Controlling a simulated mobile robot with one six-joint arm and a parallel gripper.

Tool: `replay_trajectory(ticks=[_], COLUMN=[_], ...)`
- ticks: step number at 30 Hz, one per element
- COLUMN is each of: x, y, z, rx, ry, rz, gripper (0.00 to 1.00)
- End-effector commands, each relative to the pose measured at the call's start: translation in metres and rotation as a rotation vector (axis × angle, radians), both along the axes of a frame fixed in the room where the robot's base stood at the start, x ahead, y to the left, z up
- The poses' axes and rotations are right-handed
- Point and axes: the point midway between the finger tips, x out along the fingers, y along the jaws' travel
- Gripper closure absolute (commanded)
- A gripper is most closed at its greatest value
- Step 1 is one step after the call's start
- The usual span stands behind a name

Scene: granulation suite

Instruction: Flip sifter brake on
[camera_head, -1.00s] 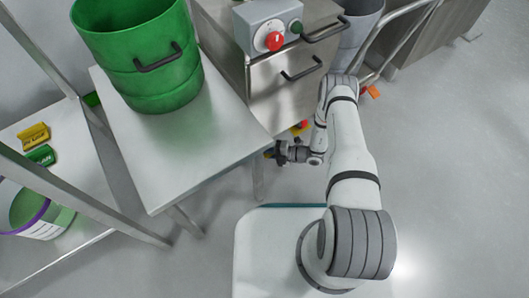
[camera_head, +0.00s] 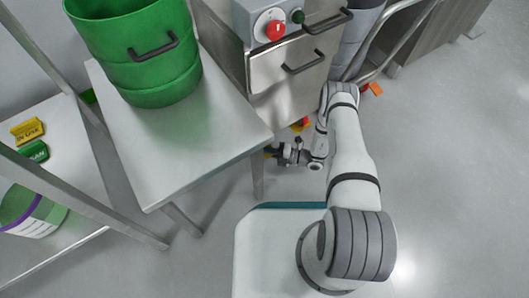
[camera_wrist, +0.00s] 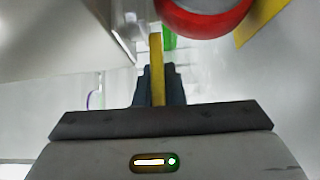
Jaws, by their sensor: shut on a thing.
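My gripper (camera_wrist: 158,92) is shut on a narrow yellow bar (camera_wrist: 156,52), likely the sifter brake's lever, which stands up between the two dark fingers in the wrist view. In the head view my gripper (camera_head: 273,152) is low beside the table's right edge, with a bit of yellow at its tip. A red round part (camera_wrist: 205,18) with a grey face is just beyond the fingers, above and to the right. A small red and yellow part (camera_head: 304,123) shows below the steel cabinet in the head view. The brake's mount is mostly hidden.
A steel table (camera_head: 190,150) with a green drum (camera_head: 150,75) stands left of my gripper. A steel cabinet (camera_head: 290,75) with a red button (camera_head: 275,30) is behind it. A shelf with yellow and green signs (camera_head: 30,130) is far left.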

Motion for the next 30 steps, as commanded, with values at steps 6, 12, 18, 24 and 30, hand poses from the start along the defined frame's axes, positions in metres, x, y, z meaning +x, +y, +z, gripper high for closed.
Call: replay_trajectory(ticks=[6,12,18,24,30], x=[-0.0005,0.0006,0.0015,0.0018,0.002], y=[-0.0004,-0.0004,-0.0005,-0.0006,-0.0008], z=[-0.0066,-0.0087,-0.0098,-0.0103,-0.0104], rx=[0.085,0.145,0.178,0.188,0.188], ry=[-0.126,-0.216,-0.265,-0.28,-0.281], rz=[-0.001,-0.003,-0.004,-0.005,-0.005], gripper=[1.0,1.0,1.0,1.0,1.0])
